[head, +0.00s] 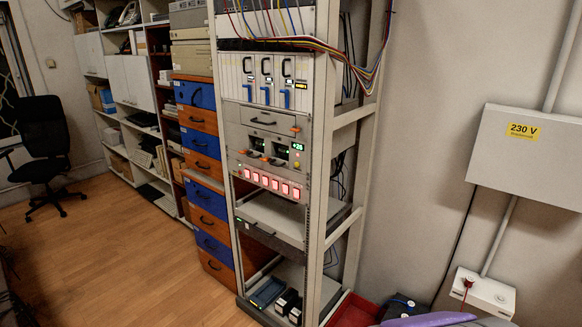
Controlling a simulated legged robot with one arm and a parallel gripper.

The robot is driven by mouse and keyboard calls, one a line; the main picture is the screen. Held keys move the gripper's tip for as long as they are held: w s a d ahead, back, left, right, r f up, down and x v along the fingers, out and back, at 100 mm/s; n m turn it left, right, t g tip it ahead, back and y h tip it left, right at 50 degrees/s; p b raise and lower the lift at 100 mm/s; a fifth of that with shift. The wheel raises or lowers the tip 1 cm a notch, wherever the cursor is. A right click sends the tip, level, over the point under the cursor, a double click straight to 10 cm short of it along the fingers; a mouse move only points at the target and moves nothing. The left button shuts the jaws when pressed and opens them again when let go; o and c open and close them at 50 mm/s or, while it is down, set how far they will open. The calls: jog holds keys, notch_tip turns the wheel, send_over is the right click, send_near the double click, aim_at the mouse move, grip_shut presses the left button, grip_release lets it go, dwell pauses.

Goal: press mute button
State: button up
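An open equipment rack (328,150) stands in the middle of the view. It has a row of several red-lit square buttons (270,184) on a light panel. Above that row is a panel with small green displays (298,147) and orange-tipped handles. I see no readable "mute" label, so I cannot tell which control is the mute button. My gripper is not in view.
Blue and orange drawers (204,165) stand left of the rack. A black office chair (42,150) is at the far left. A grey 230 V box (530,155) hangs on the right wall, above a white box (485,293). Wooden floor (110,255) is clear before the rack.

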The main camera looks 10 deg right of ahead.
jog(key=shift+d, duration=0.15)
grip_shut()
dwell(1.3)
